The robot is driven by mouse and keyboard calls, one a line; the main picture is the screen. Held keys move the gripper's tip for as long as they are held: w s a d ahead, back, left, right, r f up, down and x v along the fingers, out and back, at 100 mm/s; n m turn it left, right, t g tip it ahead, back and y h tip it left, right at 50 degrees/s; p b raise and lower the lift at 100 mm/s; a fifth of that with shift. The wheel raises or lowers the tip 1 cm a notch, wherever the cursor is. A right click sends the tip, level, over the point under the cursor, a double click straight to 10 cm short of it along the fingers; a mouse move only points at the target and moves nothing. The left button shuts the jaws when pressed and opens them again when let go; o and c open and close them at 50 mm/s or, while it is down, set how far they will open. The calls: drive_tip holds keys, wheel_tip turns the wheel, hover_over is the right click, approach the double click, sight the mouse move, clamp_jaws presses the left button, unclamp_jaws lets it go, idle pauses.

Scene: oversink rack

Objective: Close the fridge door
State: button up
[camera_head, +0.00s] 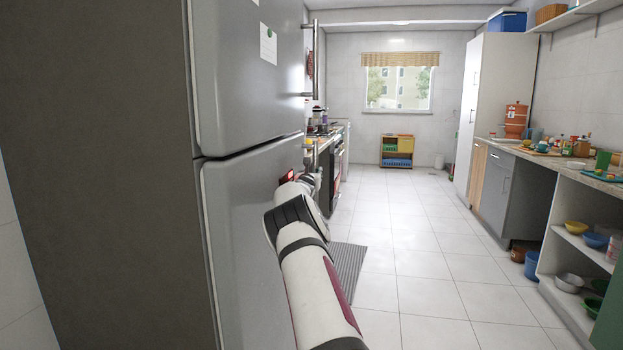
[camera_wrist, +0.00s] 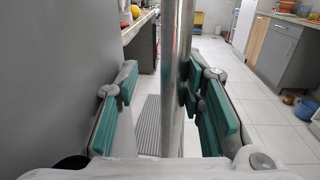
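The grey fridge (camera_head: 105,150) fills the left of the head view. Its upper door (camera_head: 235,95) and lower door (camera_head: 245,240) both look flush or nearly flush with the body; a thin dark seam shows along the edge, so I cannot tell if the lower one is fully closed. My gripper (camera_wrist: 160,80) is open at the lower door's front. A vertical metal handle bar (camera_wrist: 175,75) stands between its green-padded fingers, nearer the right finger. The door face (camera_wrist: 55,70) is at the left in the wrist view. In the head view my wrist partly hides the gripper.
A striped grey mat (camera_head: 346,268) lies on the floor beyond my arm. The tiled floor (camera_head: 420,265) is clear to the right. A counter with open shelves (camera_head: 575,240) runs along the right wall. A stove (camera_head: 333,165) stands past the fridge.

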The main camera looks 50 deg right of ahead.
drive_tip(key=v, duration=1.1)
drive_tip(key=shift+s+a, duration=0.25)
drive_tip(key=shift+a, duration=0.1)
idle(0.4)
